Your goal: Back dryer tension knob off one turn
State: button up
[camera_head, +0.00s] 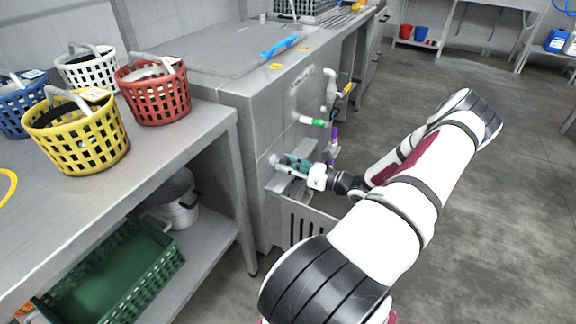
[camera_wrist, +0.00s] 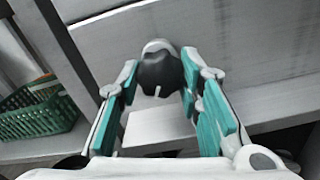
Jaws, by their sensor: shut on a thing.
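The dryer tension knob (camera_wrist: 160,72) is a dark lobed knob with a small pale mark at its lower edge and a pale grey part behind it. It sits against a steel panel, at the top centre of the wrist view. My gripper (camera_wrist: 160,76) has its teal fingers on either side of the knob and is shut on it. In the head view, my gripper (camera_head: 284,161) reaches left to the front of the steel unit (camera_head: 238,115). There the fingers cover most of the knob, and its mark cannot be made out.
A pipe with a green-ended fitting (camera_head: 312,121) and a white bent pipe (camera_head: 329,88) stick out above my gripper. A bench at left holds yellow (camera_head: 77,140), red (camera_head: 155,97), white and blue baskets. A green crate (camera_head: 110,275) is below. Floor at right is clear.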

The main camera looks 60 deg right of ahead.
jog(key=n+p, duration=0.1)
jog(key=n, duration=0.3)
jog(key=shift+p, duration=0.4)
jog(key=n, duration=0.4)
jog(key=shift+d+p, duration=0.1)
jog(key=shift+p, duration=0.3)
jog(key=n, duration=0.3)
jog(key=shift+n+p, duration=0.3)
jog(key=n, duration=0.3)
jog(key=shift+d+n, duration=0.1)
jog(key=shift+n, duration=0.2)
jog(key=n, duration=0.7)
jog(key=shift+r, duration=0.15)
jog(key=n, duration=0.3)
jog(key=shift+n, duration=2)
